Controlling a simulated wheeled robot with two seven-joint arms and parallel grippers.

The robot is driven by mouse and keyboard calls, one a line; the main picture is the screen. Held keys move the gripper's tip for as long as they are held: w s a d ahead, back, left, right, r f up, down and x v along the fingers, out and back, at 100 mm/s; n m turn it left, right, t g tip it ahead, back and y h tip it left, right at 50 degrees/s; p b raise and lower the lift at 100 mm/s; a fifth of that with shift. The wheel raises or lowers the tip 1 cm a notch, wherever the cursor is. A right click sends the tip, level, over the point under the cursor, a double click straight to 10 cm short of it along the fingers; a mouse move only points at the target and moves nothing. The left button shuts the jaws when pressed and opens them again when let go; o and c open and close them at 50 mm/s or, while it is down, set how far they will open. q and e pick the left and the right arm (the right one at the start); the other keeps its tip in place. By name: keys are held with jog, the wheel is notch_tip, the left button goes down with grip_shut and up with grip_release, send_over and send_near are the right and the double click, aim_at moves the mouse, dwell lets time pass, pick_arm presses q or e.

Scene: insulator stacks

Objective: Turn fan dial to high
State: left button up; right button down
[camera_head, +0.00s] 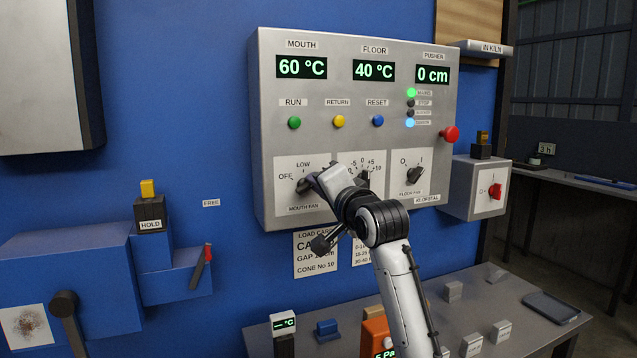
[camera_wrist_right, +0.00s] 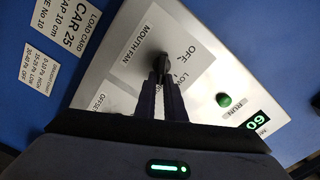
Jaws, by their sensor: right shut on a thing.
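The mouth fan dial (camera_head: 302,184) is a black knob on a white plate at the lower left of the grey control panel (camera_head: 350,130). Its OFF and LOW labels show in the head view; the right part of the plate is hidden behind my gripper. My right gripper (camera_head: 314,181) reaches the dial from the right and is shut on it. In the right wrist view, the fingers (camera_wrist_right: 163,82) close around the black dial (camera_wrist_right: 162,62), beside the LOW label. The dial's exact pointing direction is hard to tell. My left gripper is not in view.
An offset dial (camera_head: 364,180), partly behind my wrist, and a floor fan switch (camera_head: 415,174) sit to the right. Green (camera_head: 294,122), yellow (camera_head: 339,121) and blue (camera_head: 378,121) buttons are above. A red knob (camera_head: 449,134) sticks out at the panel's right edge.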

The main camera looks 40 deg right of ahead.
dwell(0.3)
jog(key=c, duration=1.8)
grip_release()
jog(key=shift+w+f, duration=0.1)
jog(key=shift+w, duration=0.05)
jog(key=shift+c, duration=0.2)
jog(key=b+v, duration=0.1)
jog(key=v, duration=0.9)
jog(key=shift+s, duration=0.2)
